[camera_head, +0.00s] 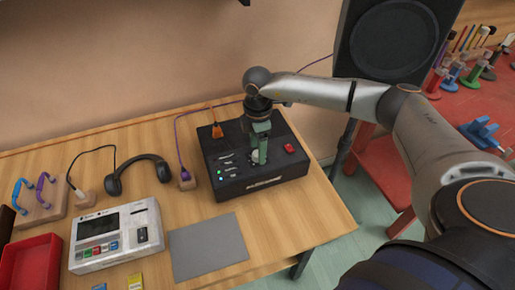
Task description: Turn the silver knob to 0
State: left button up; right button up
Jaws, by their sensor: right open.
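The silver knob (255,156) sits on the top face of the black box (232,181), which stands on the wooden table. My right gripper (261,161) points down at the box from above, with its greenish fingers at the knob. The fingers are open and partly cover the knob, so its marking and the 0 cannot be read. I cannot tell whether the fingers touch the knob. My left gripper is not in view.
A red button (289,148) and an orange plug (217,131) are on the box. A purple-cabled plug (186,180), headphones (139,168), a white device (115,236), a grey mat (208,247) and a red tray (31,262) lie left and in front. A speaker (392,40) stands behind right.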

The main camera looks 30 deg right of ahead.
jog(key=shift+f, duration=0.75)
grip_shut()
